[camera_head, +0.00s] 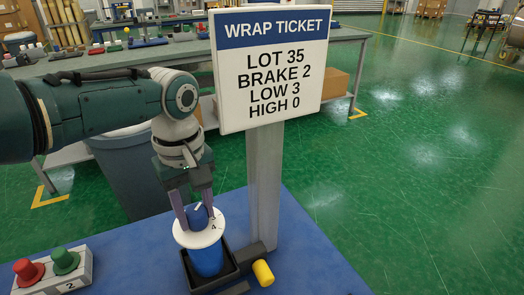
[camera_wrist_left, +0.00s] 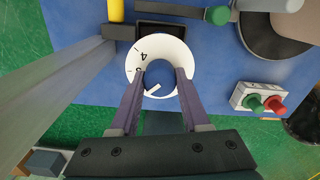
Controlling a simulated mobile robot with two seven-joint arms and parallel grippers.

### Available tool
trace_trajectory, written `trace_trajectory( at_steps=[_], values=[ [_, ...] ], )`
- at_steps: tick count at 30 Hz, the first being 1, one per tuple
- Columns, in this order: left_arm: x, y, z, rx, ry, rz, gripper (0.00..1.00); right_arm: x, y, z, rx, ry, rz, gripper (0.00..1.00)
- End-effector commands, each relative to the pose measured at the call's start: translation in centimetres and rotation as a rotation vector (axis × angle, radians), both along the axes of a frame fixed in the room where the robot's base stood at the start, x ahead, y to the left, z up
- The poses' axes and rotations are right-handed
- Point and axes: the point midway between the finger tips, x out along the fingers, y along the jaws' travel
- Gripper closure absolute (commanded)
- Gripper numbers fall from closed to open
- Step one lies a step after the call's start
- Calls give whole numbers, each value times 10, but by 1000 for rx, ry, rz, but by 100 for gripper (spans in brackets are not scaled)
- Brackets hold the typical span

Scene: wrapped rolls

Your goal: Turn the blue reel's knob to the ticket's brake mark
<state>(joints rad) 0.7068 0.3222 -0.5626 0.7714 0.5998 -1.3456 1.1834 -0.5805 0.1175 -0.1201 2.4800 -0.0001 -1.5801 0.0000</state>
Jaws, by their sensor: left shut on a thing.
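The blue reel (camera_head: 207,262) stands upright in a black tray on the blue table. A white dial (camera_head: 186,238) with black numerals sits on top; it also shows in the wrist view (camera_wrist_left: 172,47). A 4 is readable, and other numerals are partly hidden. My left gripper (camera_head: 198,212) is shut on the blue knob (camera_wrist_left: 160,76) from above, one finger on each side. The knob's white pointer line (camera_wrist_left: 153,89) points to the lower left in the wrist view; the numeral there is hidden. The wrap ticket (camera_head: 271,65) reads LOT 35, BRAKE 2, LOW 3, HIGH 0. My right gripper is out of view.
A yellow cylinder (camera_head: 263,273) lies beside the tray. A button box (camera_head: 55,272) with a red and a green button is at the front left. A workbench (camera_head: 160,52) stands behind.

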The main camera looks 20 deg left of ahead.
Motion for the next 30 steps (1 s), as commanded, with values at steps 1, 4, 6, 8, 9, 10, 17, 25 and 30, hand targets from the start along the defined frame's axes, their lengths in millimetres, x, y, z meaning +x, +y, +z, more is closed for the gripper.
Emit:
trace_trajectory(
  at_steps=[1,4,6,8,9,10,17,25,30],
  values=[
    [0,0,0,1,0,0,100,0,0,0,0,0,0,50],
    [0,0,0,1,0,0,47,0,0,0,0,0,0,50],
    [0,0,0,1,0,0,39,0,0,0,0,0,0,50],
    [0,0,0,1,0,0,33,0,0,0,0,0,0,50],
    [0,0,0,0,0,0,28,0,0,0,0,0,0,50],
    [0,0,0,0,0,0,25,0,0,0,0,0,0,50],
    [0,0,0,0,0,0,24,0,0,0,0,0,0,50],
    [0,0,36,-1,-3,0,24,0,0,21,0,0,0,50],
    [1,0,70,0,-4,0,24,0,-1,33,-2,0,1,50]
  ],
)
